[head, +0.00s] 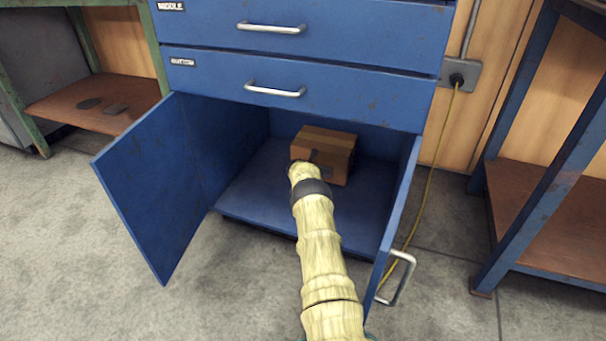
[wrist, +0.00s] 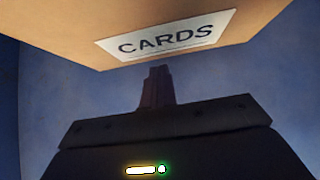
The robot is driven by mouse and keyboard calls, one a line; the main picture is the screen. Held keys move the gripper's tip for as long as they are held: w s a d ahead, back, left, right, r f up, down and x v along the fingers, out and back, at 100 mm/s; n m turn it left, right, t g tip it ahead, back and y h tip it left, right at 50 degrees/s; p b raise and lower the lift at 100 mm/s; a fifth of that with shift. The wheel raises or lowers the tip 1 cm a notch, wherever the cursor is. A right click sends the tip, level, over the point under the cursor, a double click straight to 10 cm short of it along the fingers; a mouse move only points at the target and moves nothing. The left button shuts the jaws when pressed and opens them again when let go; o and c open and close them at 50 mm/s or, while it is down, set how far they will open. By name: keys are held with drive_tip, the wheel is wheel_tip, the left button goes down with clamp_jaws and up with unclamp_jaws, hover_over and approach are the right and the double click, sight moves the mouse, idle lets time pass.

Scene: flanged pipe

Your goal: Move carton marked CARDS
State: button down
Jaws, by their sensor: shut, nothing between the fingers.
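The brown carton (head: 335,148) sits inside the open lower compartment of the blue cabinet (head: 260,195), towards its back. In the wrist view the carton (wrist: 75,30) fills the top of the picture, with a white label reading CARDS on its near face. My gripper (wrist: 158,72) is shut and empty, its fingers pointing at the carton just below the label's lower edge. I cannot tell whether the fingertips touch it.
The cabinet's left door (head: 150,185) and right door (head: 400,215) stand open on either side of my arm. Two closed drawers (head: 290,85) are above the compartment. A yellow cable (head: 425,190) hangs at the right. The compartment floor left of the carton is clear.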

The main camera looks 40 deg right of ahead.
drive_tip(key=shift+s+a+r+p, duration=0.25)
drive_tip(key=shift+s+a+p, duration=0.6)
drive_tip(key=shift+p, duration=0.95)
drive_tip(key=p+v, duration=0.4)
drive_tip(key=v, duration=0.2)
drive_tip(key=shift+f+p, duration=0.1)
drive_tip(key=shift+p, duration=0.25)
drive_tip(key=shift+p+v, duration=0.9)
drive_tip(key=shift+v, duration=0.9)
drive_tip(key=shift+s+d, duration=0.1)
drive_tip(key=shift+s, duration=0.05)
